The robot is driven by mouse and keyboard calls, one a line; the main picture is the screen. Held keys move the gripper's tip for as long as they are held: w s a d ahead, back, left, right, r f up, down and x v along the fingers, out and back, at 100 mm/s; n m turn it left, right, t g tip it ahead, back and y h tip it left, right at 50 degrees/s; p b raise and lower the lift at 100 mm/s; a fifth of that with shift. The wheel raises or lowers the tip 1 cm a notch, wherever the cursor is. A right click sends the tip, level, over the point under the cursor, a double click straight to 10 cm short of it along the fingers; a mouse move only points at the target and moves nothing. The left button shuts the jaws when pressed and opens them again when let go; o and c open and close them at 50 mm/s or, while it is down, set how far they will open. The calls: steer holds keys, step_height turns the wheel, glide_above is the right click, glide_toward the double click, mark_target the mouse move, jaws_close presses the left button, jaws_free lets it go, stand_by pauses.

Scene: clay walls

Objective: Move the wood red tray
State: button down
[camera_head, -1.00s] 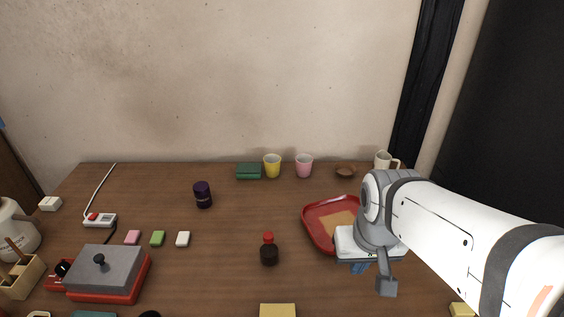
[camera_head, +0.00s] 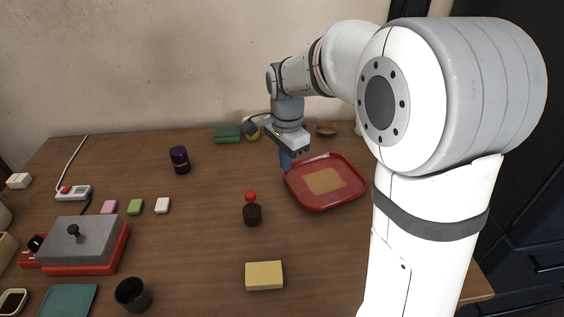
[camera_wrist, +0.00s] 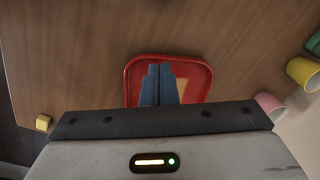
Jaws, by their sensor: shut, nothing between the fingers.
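The red tray (camera_head: 345,200) lies on the right half of the table, with a tan wood-coloured patch in its middle. My gripper (camera_head: 286,164) points down at the tray's back left corner, with its blue fingers together. In the wrist view the shut fingers (camera_wrist: 159,68) overlap the tray (camera_wrist: 135,74) and cover part of its tan patch. Nothing shows between the fingers. I cannot tell whether the fingertips touch the rim.
A dark bottle with a red cap (camera_head: 252,210) stands left of the tray. A yellow block (camera_head: 264,275) lies in front. A yellow cup (camera_wrist: 305,73) and a pink cup (camera_wrist: 270,105) stand near the gripper. A brown bowl (camera_head: 325,129) sits behind the tray.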

mark_target(284, 192)
steer(key=w+a+f+m+b, duration=0.1)
steer(key=w+a+f+m, duration=0.3)
steer(key=w+f, duration=0.15)
steer(key=shift+g, duration=0.3)
step_height(284, 192, down, 9)
steer(key=shift+w+d+f+b, duration=0.1)
steer(key=shift+d+f+b, duration=0.05)
steer(key=shift+b, duration=0.85)
steer(key=d, duration=0.2)
steer(key=shift+w+d+r, duration=0.2)
steer(key=shift+w+d, duration=0.1)
steer(key=shift+d, duration=0.05)
steer(key=shift+w+d, duration=0.1)
steer(key=shift+d, duration=0.55)
steer(key=shift+r, duration=0.1)
